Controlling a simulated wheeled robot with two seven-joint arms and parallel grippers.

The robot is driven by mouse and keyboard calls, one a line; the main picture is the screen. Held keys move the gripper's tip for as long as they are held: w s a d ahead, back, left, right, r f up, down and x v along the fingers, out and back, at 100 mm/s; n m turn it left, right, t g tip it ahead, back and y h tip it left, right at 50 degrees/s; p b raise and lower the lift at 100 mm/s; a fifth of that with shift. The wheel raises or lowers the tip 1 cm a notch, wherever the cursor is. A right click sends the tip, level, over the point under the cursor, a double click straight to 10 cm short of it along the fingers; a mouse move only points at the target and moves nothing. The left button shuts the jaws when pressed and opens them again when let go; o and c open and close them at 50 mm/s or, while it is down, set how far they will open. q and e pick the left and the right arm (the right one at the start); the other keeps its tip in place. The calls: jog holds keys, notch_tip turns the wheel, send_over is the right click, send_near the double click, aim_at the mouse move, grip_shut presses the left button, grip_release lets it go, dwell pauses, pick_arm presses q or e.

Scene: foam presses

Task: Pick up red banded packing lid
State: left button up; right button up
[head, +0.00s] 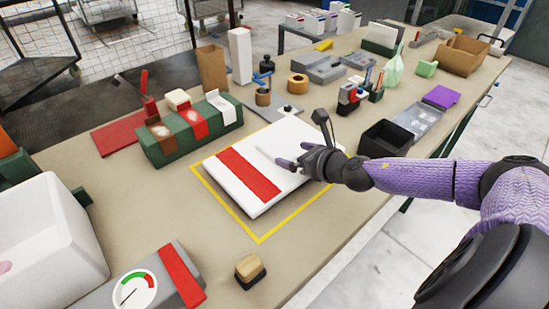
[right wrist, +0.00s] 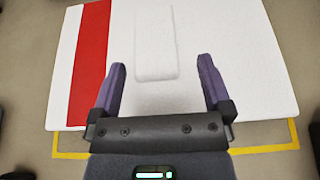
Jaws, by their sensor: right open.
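The red banded packing lid (head: 234,182) is a flat white slab with a red band across its left part. It lies inside a yellow outline on the table in the head view. In the right wrist view the lid (right wrist: 240,70) fills most of the picture, with a raised or recessed white strip (right wrist: 155,45) in its middle. My right gripper (head: 283,164) is open over the lid's right part. My left gripper is not in view.
A green box with a red stripe (head: 157,148) stands behind the lid to the left. A black bin (head: 386,138) is on the right, near my right forearm. A gauge device (head: 137,290) and a wooden-topped block (head: 250,269) are in front. Bare table (head: 330,215) shows right of the outline.

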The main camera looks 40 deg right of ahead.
aim_at(274, 147)
jog(key=shift+a+r+x, duration=0.15)
jog(key=shift+x, duration=1.3)
jog(key=shift+a+r+x, duration=0.15)
jog(key=shift+x, duration=1.3)
jog(key=shift+w, duration=0.1)
jog(key=c, duration=1.1)
